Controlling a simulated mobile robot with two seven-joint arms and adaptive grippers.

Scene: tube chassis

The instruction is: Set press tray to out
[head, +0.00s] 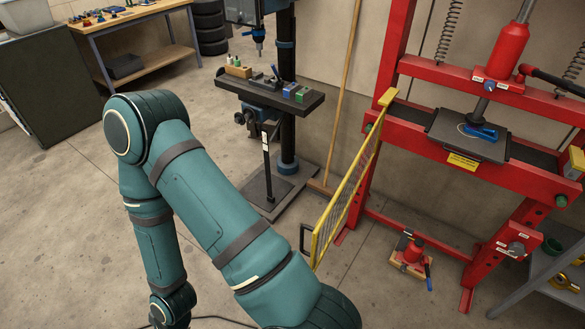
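The red press (395,60) stands at the right. Its press tray (462,146), a dark flat plate, lies at the press's crossbeam, over a yellow label. A blue-handled part and a thin ring lie on the tray. The red ram cylinder (502,52) hangs above the tray. I cannot tell exactly how far the tray sticks out from the beam. One of my teal arms fills the left middle of the view, well left of the press, with its far end cut off at the bottom edge. Neither gripper shows.
A yellow-framed mesh guard (348,190) with a dark handle stands swung out at the press's left side. A drill press (287,90) and a broom (343,100) stand left of it. A red jack (412,248) sits on the floor. A grey shelf (545,290) is at the lower right.

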